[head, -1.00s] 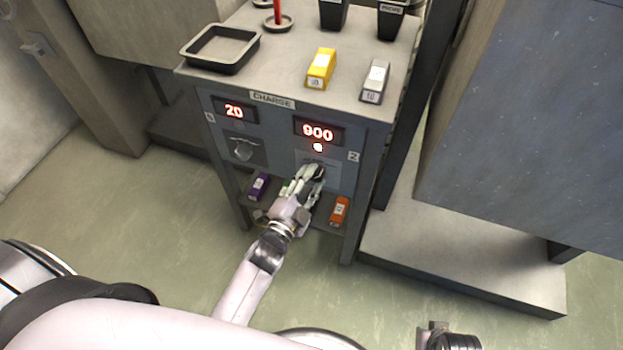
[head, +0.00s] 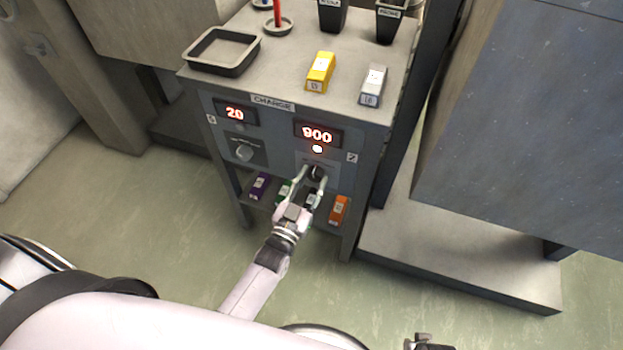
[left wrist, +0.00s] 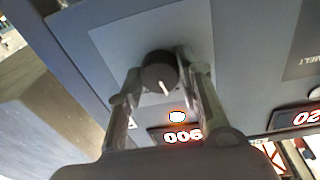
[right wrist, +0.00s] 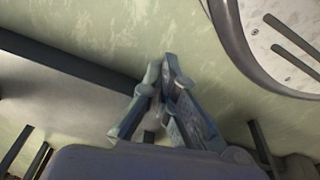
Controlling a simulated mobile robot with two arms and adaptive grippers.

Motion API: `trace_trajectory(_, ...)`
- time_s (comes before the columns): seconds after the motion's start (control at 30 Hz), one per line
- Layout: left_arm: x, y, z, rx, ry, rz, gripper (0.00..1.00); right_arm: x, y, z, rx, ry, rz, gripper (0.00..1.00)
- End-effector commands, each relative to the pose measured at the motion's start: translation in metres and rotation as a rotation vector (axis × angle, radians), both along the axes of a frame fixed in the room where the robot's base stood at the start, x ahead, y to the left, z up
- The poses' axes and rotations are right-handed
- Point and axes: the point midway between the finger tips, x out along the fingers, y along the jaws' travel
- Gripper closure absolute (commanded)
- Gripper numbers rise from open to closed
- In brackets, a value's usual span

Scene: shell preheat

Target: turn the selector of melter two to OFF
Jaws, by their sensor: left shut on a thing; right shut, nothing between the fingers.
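The selector of melter two is a dark round knob (head: 316,172) on the right panel, below the red 900 display (head: 317,133) and a lit lamp (head: 317,149). My left gripper (left wrist: 165,74) is shut on this knob, one finger on each side. In the left wrist view the knob (left wrist: 160,71) has a white pointer line directed roughly toward the lamp (left wrist: 177,116). The selector's position markings cannot be read. My right gripper (right wrist: 170,66) is shut and empty, away from the panel, above the floor.
Melter one's knob (head: 244,152) sits to the left, below a red 20 display (head: 235,114). Purple (head: 259,186) and orange (head: 338,210) blocks lie on the shelf below. A tray (head: 190,60), a yellow block (head: 321,72) and a grey block (head: 373,85) are on top.

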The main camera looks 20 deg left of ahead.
Motion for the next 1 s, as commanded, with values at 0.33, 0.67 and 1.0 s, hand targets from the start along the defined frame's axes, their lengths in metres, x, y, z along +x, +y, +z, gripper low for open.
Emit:
trace_trajectory(0.33,0.0,-0.001,-0.001,-0.321,0.012,0.0,0.95,-0.008,-0.001,-0.011,-0.001,0.008,0.001,1.0)
trace_trajectory(0.67,0.0,-0.001,-0.001,-0.548,0.019,0.0,0.95,-0.011,-0.002,-0.016,-0.002,0.007,0.002,1.0)
trace_trajectory(1.0,0.0,-0.002,-0.001,-0.647,0.023,0.0,0.95,-0.016,-0.003,-0.021,-0.004,0.021,0.003,1.0)
